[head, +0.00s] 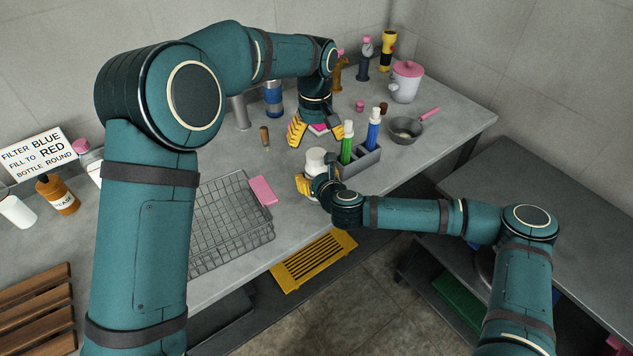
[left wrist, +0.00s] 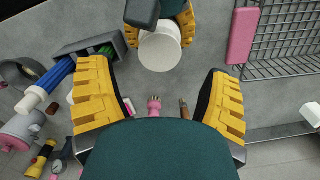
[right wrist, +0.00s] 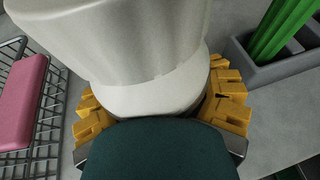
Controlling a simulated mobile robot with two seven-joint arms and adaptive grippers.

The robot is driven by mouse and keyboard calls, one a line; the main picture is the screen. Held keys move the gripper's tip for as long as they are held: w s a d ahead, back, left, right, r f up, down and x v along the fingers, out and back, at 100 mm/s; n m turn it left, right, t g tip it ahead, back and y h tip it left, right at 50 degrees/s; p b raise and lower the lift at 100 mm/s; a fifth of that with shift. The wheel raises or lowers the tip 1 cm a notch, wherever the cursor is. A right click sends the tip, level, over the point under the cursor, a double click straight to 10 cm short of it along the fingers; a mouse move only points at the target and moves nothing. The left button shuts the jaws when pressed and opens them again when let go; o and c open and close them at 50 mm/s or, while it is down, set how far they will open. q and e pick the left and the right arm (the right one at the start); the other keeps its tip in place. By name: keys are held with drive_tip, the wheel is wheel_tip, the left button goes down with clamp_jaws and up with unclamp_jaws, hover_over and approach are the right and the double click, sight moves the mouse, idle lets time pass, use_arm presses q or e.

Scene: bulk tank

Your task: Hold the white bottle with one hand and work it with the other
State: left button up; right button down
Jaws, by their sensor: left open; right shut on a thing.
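The white bottle (head: 315,160) stands near the counter's front edge, left of a grey holder. My right gripper (head: 308,184) is shut on its lower part. In the right wrist view the bottle (right wrist: 135,60) fills the upper middle, between the yellow fingers (right wrist: 160,112). My left gripper (head: 316,131) is open, pointing down, just behind the bottle in the head view. In the left wrist view the bottle (left wrist: 160,50) shows beyond the spread fingers (left wrist: 160,100), apart from them. Its lower part is hidden by my right gripper.
The grey holder (head: 362,163) with green and blue tubes stands close on the right. A wire rack (head: 225,225) and pink block (head: 263,191) lie to the left. A dark pan (head: 405,131) and pink-lidded pot (head: 404,85) are farther right. A small brown-topped item (head: 265,136) stands behind.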

sight(316, 154)
use_arm(q)
drive_tip(key=shift+s+f, duration=0.1)
drive_tip(key=shift+f, duration=2.7)
drive_tip(key=c, duration=1.3)
drive_tip(key=shift+m, duration=1.8)
drive_tip(key=o, duration=1.3)
drive_tip(key=shift+r, duration=0.15)
